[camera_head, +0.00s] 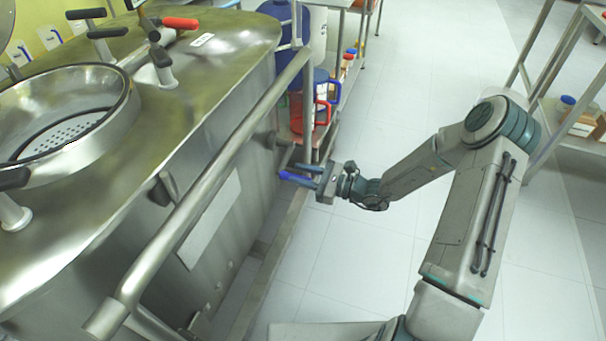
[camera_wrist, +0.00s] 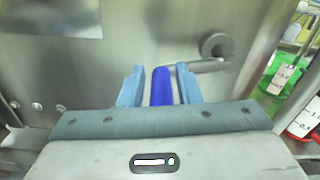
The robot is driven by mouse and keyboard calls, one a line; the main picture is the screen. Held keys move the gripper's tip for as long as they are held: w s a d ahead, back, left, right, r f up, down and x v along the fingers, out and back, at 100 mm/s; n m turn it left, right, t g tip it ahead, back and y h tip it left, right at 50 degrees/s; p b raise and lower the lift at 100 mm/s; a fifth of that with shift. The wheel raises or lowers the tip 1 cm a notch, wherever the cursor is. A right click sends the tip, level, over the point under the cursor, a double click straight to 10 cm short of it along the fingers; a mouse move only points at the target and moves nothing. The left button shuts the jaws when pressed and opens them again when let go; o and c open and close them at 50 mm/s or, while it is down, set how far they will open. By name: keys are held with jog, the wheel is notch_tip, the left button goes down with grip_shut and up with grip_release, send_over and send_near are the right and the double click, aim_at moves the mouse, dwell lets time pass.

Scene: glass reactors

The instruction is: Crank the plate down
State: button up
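The crank is on the side wall of the steel reactor (camera_head: 130,180). In the wrist view its metal arm (camera_wrist: 203,65) runs left from a round hub (camera_wrist: 217,45) to a bright blue handle (camera_wrist: 162,88). The handle also shows in the head view (camera_head: 296,177). My gripper (camera_head: 301,173) is at the handle; in the wrist view its two blue-grey fingers (camera_wrist: 160,87) stand on either side of it, with narrow gaps visible. The fingers look open around the handle. The perforated plate (camera_head: 72,132) lies inside the round open vessel on the reactor top.
A thick steel rail (camera_head: 205,185) runs along the reactor side, left of my gripper. A shelf with a red-handled jug (camera_head: 320,113) and bottles stands beyond the crank. Another steel rack (camera_head: 570,110) stands at right. The tiled floor between is clear.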

jog(key=shift+o, duration=1)
